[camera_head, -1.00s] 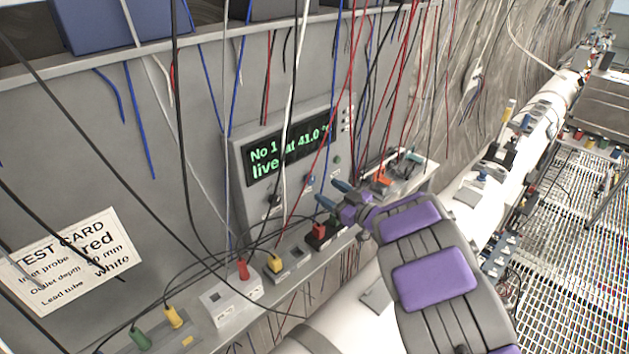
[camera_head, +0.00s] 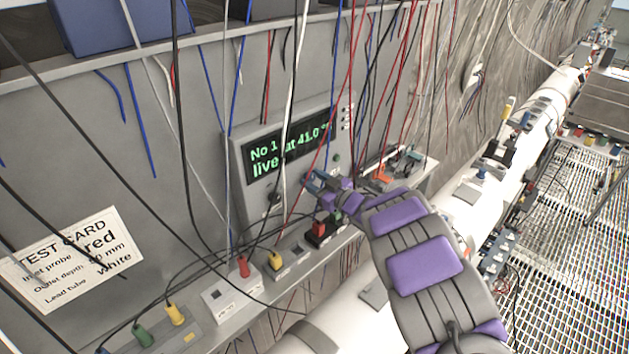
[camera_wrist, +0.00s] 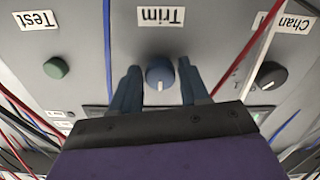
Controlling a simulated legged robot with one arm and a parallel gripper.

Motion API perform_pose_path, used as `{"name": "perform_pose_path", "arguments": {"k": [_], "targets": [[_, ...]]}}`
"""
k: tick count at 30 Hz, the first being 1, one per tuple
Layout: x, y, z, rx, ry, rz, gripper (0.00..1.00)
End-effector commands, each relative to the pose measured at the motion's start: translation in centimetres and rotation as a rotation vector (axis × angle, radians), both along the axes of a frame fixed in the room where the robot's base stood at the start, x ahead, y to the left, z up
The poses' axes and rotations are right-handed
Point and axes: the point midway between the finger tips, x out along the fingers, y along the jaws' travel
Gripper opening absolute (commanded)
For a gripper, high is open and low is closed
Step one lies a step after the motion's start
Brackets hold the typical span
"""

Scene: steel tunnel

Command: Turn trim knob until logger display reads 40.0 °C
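The logger (camera_head: 236,165) is a grey box on the wall shelf. My gripper (camera_wrist: 159,68) is open, one finger on each side of the knob, with narrow gaps showing. In the head view my gripper (camera_head: 314,183) is at the logger's lower front and covers the knob.
A black "Chan" knob (camera_wrist: 271,76) and a green "Test" button (camera_wrist: 56,68) flank the trim knob. Red, blue and white wires hang across the logger front. A test card (camera_head: 75,258) is at left. Sockets with a red plug (camera_head: 243,267) and a yellow plug (camera_head: 275,261) line the shelf.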

Motion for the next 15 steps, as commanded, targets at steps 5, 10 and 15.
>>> {"name": "perform_pose_path", "arguments": {"k": [5, 10, 15], "targets": [[0.0, -0.01, 0.0, 0.0, 0.0, 0.0, 0.28], [-0.01, -0.01, 0.01, 0.0, 0.0, 0.0, 0.11], [-0.01, -0.01, 0.0, -0.001, -0.001, 0.0, 0.05]]}}
